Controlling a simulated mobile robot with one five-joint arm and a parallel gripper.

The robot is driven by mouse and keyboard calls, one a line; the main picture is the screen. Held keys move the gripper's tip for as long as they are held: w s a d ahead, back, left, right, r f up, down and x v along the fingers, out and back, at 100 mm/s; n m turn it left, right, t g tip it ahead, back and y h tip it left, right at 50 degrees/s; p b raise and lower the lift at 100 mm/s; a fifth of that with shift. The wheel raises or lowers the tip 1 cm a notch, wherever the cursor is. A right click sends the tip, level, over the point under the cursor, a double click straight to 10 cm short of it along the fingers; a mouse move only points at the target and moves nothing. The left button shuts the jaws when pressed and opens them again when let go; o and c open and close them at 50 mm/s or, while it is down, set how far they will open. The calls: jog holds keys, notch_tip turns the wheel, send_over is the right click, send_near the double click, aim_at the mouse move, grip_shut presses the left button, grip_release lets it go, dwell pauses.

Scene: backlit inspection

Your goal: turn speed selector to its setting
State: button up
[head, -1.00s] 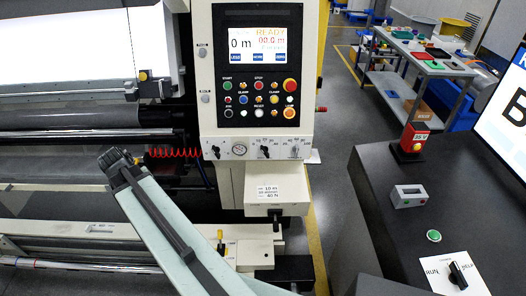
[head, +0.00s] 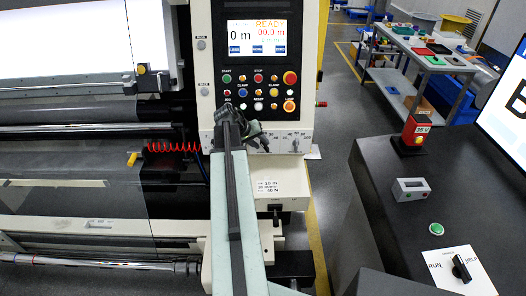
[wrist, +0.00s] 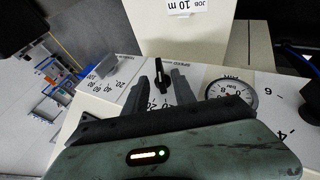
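The speed selector (wrist: 162,67) is a black bar-shaped knob on a pale panel, with SPEED lettering and scale numbers around it in the wrist view. My gripper (wrist: 159,78) is open. Its two grey fingers stand apart, one on each side of the knob's line, and the knob shows between and just beyond their tips. Whether they touch it I cannot tell. In the head view my gripper (head: 254,132) is at the panel strip under the buttons and covers much of the dials. The knob's exact setting is too small to read.
A round pressure gauge (wrist: 230,92) is beside the fingers at the right. A button panel with a lit screen (head: 257,39) is above the strip. A label (head: 268,186) marked 10 m sits on the box below. A dark desk (head: 385,215) stands at the right.

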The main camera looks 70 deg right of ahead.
aim_at(261, 144)
jog(key=b+x, duration=0.2)
jog(key=x, duration=0.2)
jog(key=shift+a+r, duration=0.1)
grip_shut()
